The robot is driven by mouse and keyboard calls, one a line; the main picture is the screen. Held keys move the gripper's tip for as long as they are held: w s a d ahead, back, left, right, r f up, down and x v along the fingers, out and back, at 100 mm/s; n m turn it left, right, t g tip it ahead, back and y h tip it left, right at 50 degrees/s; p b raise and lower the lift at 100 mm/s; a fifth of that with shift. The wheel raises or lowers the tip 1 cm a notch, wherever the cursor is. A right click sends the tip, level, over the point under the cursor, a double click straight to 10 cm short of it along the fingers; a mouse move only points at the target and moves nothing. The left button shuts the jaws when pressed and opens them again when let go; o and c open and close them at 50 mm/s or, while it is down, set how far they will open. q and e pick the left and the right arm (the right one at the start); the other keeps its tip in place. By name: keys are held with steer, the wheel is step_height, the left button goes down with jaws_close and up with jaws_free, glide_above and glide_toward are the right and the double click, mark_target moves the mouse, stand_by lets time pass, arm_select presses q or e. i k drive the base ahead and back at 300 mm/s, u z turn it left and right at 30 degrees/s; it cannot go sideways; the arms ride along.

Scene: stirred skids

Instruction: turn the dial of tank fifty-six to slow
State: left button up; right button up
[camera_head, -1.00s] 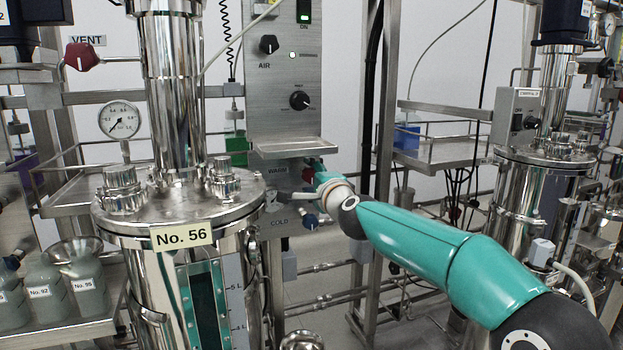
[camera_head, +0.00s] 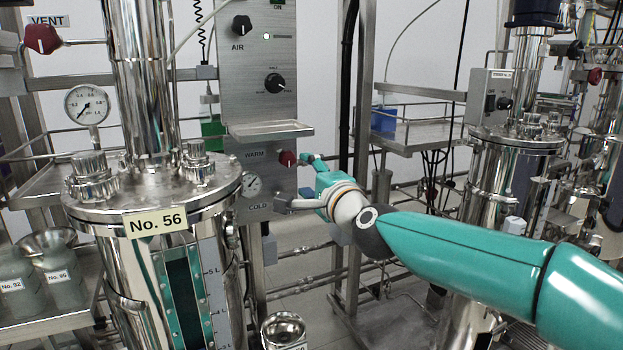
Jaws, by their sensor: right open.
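Tank No. 56 (camera_head: 150,195) is a steel vessel with a yellow label, at the left. Behind it to its right stands a steel panel (camera_head: 255,110) with black dials. The upper dial (camera_head: 241,26) is labelled AIR. The lower dial (camera_head: 275,83) has a small label above it that is too small to read; its white mark seems to point lower right. My right gripper (camera_head: 297,182) is open, below and right of the lower dial, near the WARM/COLD plate. It is apart from both dials and seems empty. My left gripper is out of view.
A small steel shelf (camera_head: 268,130) juts out between the lower dial and my gripper. Bottles (camera_head: 60,280) stand at lower left. Another tank (camera_head: 500,190) stands at right.

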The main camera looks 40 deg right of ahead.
mark_target(275, 83)
steer(key=k, duration=1)
